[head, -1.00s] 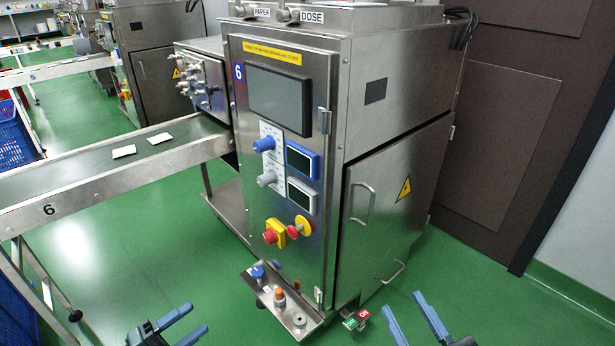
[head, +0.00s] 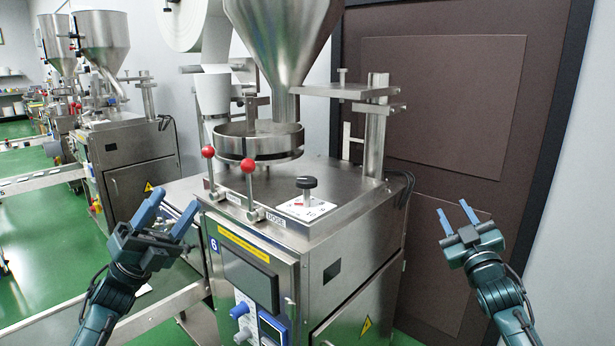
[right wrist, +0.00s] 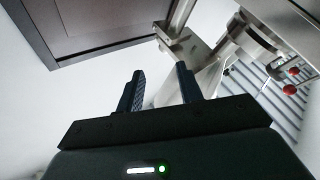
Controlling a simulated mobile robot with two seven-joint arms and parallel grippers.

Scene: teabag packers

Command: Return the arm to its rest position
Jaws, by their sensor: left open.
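My left gripper (head: 166,216) is raised at the left of the head view, in front of the packing machine's left side. Its blue fingers are apart with nothing between them. My right gripper (head: 456,219) is raised at the right, clear of the machine and in front of the brown door. Its fingers are apart and empty. In the right wrist view the right gripper's two dark fingers (right wrist: 160,88) stand apart, with only wall and machine parts beyond them. Neither gripper touches anything that I can see.
The steel packing machine (head: 345,240) stands between my arms, with a hopper (head: 277,40) and red-knobbed levers (head: 248,166) on top. A conveyor (head: 150,315) runs off to the left. A brown door (head: 440,110) is behind on the right. More machines (head: 125,160) stand at the back left.

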